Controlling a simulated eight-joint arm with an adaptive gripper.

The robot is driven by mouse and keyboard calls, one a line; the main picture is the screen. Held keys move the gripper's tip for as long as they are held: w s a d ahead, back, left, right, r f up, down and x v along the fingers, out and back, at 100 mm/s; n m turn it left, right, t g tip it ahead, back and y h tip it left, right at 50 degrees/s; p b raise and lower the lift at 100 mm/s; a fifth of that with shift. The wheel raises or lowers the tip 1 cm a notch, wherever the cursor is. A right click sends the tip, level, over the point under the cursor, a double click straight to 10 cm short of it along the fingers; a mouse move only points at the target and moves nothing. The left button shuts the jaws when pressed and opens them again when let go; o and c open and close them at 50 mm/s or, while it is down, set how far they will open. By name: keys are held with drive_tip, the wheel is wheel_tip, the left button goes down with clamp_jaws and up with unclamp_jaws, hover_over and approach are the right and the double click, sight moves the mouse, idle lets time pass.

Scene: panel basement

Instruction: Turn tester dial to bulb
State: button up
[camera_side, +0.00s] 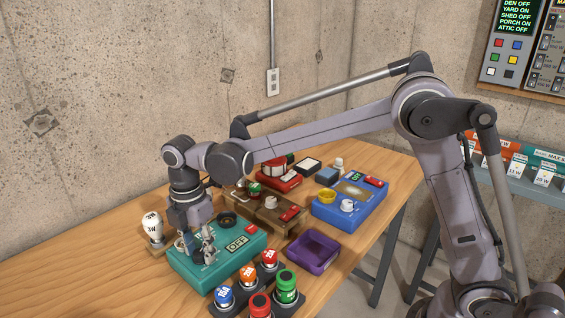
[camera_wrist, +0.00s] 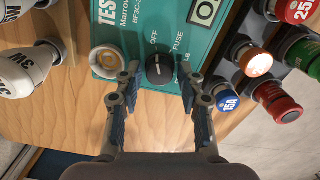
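The teal tester box (camera_side: 205,277) lies on the wooden table in the side view, with a display (camera_side: 236,243) reading OFF. In the wrist view, the teal tester (camera_wrist: 215,45) shows a round black dial (camera_wrist: 160,68) with the labels OFF and FUSE and a partly hidden label below. The dial's light mark seems to point towards OFF. My gripper (camera_wrist: 159,80) is open, with one finger on each side of the dial and a visible gap to it. In the side view my gripper (camera_side: 200,245) is low over the tester and hides the dial.
A rack with orange, blue, red and green fuses stands in front of the tester, close to my gripper's right in the wrist view. White bulbs (camera_side: 153,226) stand at the left. A purple tray (camera_side: 314,251), a brown box (camera_side: 265,213) and a blue device (camera_side: 350,205) are farther right.

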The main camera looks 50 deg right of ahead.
clamp_jaws()
drive_tip(key=shift+m, duration=0.4)
drive_tip(key=m, duration=0.3)
drive_tip(key=shift+m, duration=0.4)
drive_tip(key=m, duration=0.4)
drive_tip(key=shift+m, duration=0.3)
drive_tip(key=m, duration=0.8)
drive_tip(key=shift+m, duration=0.4)
